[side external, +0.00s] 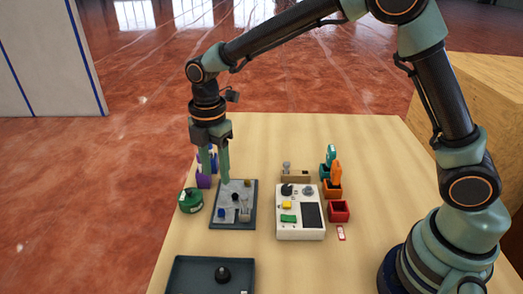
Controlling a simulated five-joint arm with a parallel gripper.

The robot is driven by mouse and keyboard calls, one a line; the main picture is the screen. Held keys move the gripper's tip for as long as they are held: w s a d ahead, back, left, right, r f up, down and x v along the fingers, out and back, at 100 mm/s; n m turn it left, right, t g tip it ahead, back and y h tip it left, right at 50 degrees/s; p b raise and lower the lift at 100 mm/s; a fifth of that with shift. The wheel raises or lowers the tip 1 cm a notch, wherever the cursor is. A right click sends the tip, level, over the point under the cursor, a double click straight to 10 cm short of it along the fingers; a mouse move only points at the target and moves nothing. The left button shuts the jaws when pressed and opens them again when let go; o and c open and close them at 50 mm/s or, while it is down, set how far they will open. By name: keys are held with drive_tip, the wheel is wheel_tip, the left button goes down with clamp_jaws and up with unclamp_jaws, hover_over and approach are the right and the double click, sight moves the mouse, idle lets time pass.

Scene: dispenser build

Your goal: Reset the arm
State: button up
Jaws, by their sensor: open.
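My gripper (215,165) points down over the far left part of the table (370,145). Its two green fingers are apart, with nothing visible between them. The fingertips overlap the back left of a dark grey tray (252,222) in the picture; I cannot tell how high they are above it. The tray holds several small parts, among them a blue one and a white one. Purple and blue items (204,180) stand behind and left of the fingers and are partly hidden by them.
A green round item (190,201) lies left of the tray. A white device (300,230) with coloured buttons is at centre. Red (339,211), orange (332,188) and teal (326,171) bins stand right. A dark tray (180,284) with a black knob (222,274) is in front.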

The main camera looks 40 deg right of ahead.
drive_tip(key=shift+r, duration=0.3)
drive_tip(key=s+d+r+m+t, duration=0.3)
drive_tip(key=s+d+r+m, duration=0.3)
drive_tip(key=d+r+m, duration=0.4)
drive_tip(key=s+d+r+m+t, duration=0.1)
drive_tip(key=s+d+m+t, duration=0.1)
drive_tip(key=s+d+m, duration=0.4)
drive_tip(key=s+m, duration=0.2)
drive_tip(key=m, duration=0.2)
drive_tip(key=shift+s+d+m+t, duration=0.25)
drive_tip(key=shift+d+m+t, duration=0.05)
drive_tip(key=shift+d, duration=0.1)
